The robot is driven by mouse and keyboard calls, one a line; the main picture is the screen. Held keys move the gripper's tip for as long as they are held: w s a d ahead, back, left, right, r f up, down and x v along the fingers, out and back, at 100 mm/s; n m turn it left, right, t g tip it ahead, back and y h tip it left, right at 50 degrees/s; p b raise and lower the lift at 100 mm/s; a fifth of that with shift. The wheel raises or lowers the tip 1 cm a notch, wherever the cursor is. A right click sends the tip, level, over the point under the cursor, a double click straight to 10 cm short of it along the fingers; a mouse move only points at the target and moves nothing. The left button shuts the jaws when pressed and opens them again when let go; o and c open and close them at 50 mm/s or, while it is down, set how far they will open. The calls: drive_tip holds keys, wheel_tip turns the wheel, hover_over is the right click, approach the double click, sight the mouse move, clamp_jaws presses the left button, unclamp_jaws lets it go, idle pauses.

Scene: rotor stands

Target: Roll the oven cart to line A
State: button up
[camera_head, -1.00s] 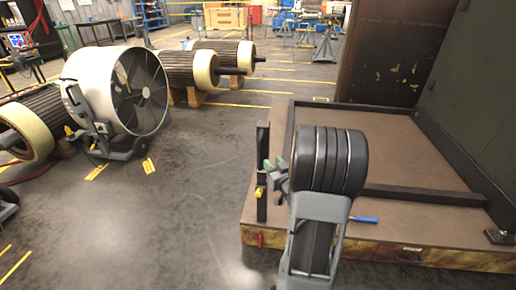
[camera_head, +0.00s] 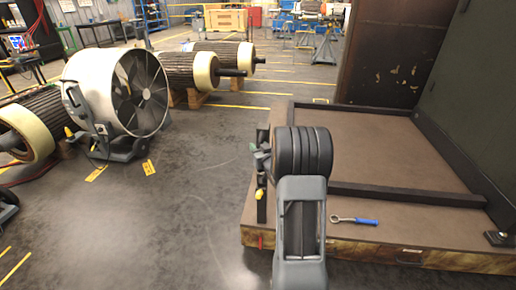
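What looks like the oven cart (camera_head: 390,150) is a low platform at the right, with a brown deck, a black rail frame and a worn wooden front edge. A black upright bar (camera_head: 262,205) stands at its left edge, with a yellow piece on it. My gripper (camera_head: 256,150) is at the upper part of this bar, mostly hidden behind my dark wrist. Only small green and grey finger parts show, and I cannot tell whether they touch or hold the bar. Yellow lines (camera_head: 240,107) cross the floor at the back; no label marks one as line A.
A wrench with a blue handle (camera_head: 366,222) lies on the deck. A large drum fan (camera_head: 120,92) and rotors on wooden stands (camera_head: 218,66) are at the left and back. A dark green wall (camera_head: 470,100) rises at the right. The floor left of the platform is mostly clear.

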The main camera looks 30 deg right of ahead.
clamp_jaws()
drive_tip(key=shift+s+d+f, duration=0.1)
idle(0.4)
